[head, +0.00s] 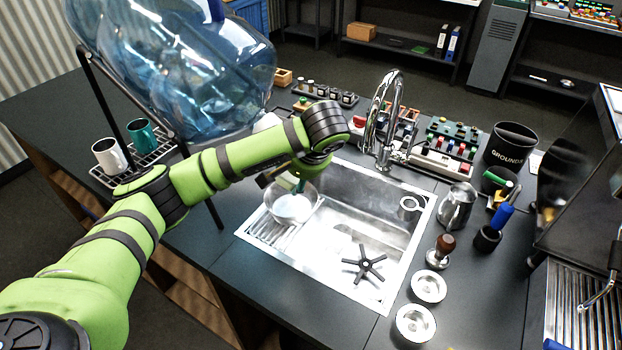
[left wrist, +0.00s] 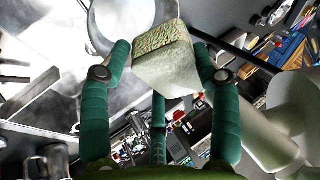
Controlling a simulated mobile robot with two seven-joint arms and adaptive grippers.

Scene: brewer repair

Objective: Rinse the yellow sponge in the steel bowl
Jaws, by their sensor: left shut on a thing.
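My left gripper (head: 298,184) reaches over the left part of the sink with its teal fingers pointing down. In the left wrist view its fingers (left wrist: 160,80) are shut on the yellow sponge (left wrist: 163,58), a block with a rough yellow-green face and a pale side. In the head view the sponge is mostly hidden by the hand. The steel bowl (head: 292,208) stands at the left end of the sink, under the gripper. Part of the bowl (left wrist: 118,22) also shows beyond the sponge in the left wrist view. I cannot tell whether the sponge touches the bowl. My right gripper is not in view.
The sink (head: 385,235) has a tall chrome faucet (head: 383,120) behind it and a black star-shaped piece (head: 364,264) inside. A large blue water bottle (head: 185,70) on a rack stands left. A steel pitcher (head: 457,206) and a tamper (head: 440,252) stand right.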

